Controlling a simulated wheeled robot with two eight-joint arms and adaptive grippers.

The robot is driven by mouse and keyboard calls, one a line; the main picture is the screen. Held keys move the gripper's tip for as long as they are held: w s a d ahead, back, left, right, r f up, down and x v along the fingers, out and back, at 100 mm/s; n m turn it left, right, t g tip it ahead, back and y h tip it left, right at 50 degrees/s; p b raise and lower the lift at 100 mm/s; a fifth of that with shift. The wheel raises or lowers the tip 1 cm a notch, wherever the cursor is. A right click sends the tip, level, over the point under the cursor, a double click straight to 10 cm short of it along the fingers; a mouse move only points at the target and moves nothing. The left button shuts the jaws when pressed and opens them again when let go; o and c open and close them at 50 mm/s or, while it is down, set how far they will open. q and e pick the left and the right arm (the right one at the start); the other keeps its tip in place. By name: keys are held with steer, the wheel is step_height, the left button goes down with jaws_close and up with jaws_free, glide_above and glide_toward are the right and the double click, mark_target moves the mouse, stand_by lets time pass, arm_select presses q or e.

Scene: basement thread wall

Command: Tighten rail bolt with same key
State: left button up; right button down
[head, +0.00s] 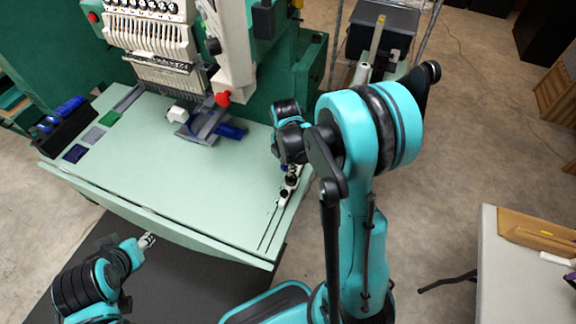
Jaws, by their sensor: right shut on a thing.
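My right gripper (289,170) is over the right edge of the pale green machine table (200,190), pointing down at the rail. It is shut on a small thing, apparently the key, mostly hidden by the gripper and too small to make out. Just below it, a small light metal fitting with dark round spots (286,193) lies on the rail (272,228). I cannot tell which spot is the rail bolt, or whether the key sits in it. My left gripper (149,241) is low at the left, in front of the table's front edge and away from the rail; its jaw opening is unclear.
An embroidery machine head (155,45) stands behind the table, with a grey and blue clamp-like part (205,125) beneath it. A dark holder with blue items (65,122) sits at the left corner. A grey table (515,270) stands at the right. The table's middle is clear.

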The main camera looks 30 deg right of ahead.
steer(key=shift+s, duration=0.15)
arm_select(q)
steer(key=shift+w, duration=0.1)
arm_select(e)
steer(key=shift+w+a, duration=0.5)
steer(key=shift+a, duration=0.15)
arm_select(q)
steer(key=shift+f, duration=0.1)
arm_select(e)
steer(key=shift+s+d, duration=0.8)
steer(key=shift+s, duration=0.2)
stand_by(0.4)
arm_select(q)
steer(key=shift+f+b, duration=0.95)
steer(key=shift+b, duration=0.1)
arm_select(e)
steer(key=shift+f, duration=1.05)
arm_select(q)
steer(key=shift+f, duration=0.15)
arm_select(e)
steer(key=shift+w+d, duration=0.45)
steer(key=shift+r, duration=0.15)
